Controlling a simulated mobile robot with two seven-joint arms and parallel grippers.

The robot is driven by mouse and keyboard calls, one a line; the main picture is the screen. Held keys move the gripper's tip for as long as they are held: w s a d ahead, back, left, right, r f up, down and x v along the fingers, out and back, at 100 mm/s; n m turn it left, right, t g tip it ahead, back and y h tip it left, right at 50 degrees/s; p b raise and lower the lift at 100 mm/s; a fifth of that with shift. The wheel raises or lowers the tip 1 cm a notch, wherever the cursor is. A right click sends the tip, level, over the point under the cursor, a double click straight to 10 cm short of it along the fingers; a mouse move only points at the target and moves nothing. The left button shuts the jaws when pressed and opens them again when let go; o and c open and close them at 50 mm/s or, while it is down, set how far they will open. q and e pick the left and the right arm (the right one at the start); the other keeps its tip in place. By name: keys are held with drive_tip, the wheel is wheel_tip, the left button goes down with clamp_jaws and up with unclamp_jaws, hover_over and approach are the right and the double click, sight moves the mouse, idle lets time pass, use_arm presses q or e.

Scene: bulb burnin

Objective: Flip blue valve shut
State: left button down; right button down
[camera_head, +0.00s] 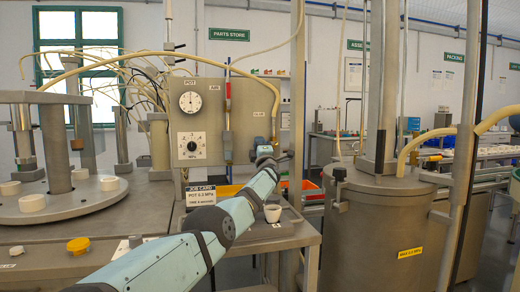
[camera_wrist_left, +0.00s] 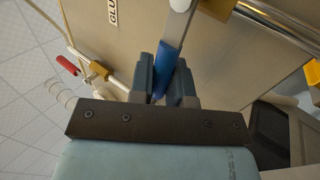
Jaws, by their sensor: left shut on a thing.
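The blue valve handle (camera_wrist_left: 170,62) shows in the left wrist view as a blue grip on a flat grey lever by a brass body. The lever looks roughly crosswise to the steel pipe (camera_wrist_left: 285,27) there. My left gripper (camera_wrist_left: 166,82) is shut on the blue handle, with dark fingers on either side of it. In the head view my left gripper (camera_head: 264,146) is at the right part of the grey panel (camera_head: 255,92), below the GLUE label. The arm hides most of that valve there. My right gripper is not in view.
A red-handled valve (camera_head: 228,92) stands on the panel to the left; its red handle also shows in the wrist view (camera_wrist_left: 66,65). Below the arm are a white cup (camera_head: 272,213) and a job card (camera_head: 201,194). A large steel pot (camera_head: 372,225) stands to the right.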

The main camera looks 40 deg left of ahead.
use_arm(q)
drive_tip(key=shift+f, duration=0.2)
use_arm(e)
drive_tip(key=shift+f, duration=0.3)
use_arm(q)
drive_tip(key=c, duration=1.1)
unclamp_jaws()
drive_tip(key=shift+r, duration=0.1)
